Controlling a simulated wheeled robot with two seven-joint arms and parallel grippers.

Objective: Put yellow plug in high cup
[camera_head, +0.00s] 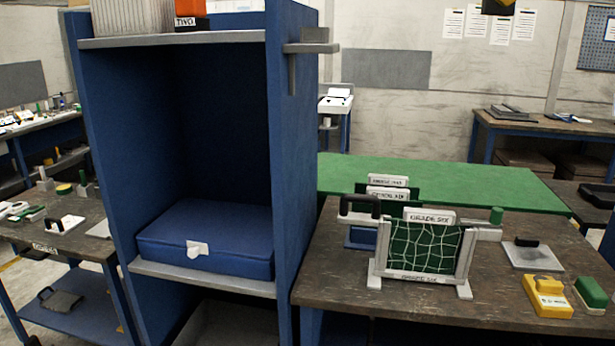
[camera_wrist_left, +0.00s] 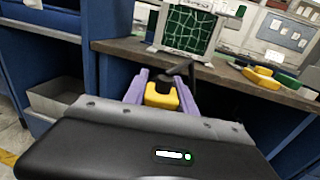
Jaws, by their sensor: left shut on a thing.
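In the left wrist view my left gripper (camera_wrist_left: 161,88) has its purple fingers shut on a yellow piece (camera_wrist_left: 161,97), which seems to be the yellow plug. Only part of it shows between the fingers, and a dark stem-like part (camera_wrist_left: 183,70) appears just beyond it. The gripper is in front of the dark wooden table's near edge. In the head view neither gripper shows. I cannot make out which thing is the high cup.
The wooden table (camera_head: 330,287) holds a stand with a green netted panel (camera_head: 424,247), a labelled yellow block (camera_head: 547,296), a green block (camera_head: 591,294) and a grey plate (camera_head: 532,257). A blue cabinet (camera_head: 292,170) with a blue case (camera_head: 208,240) stands left. A green table (camera_head: 450,178) lies behind.

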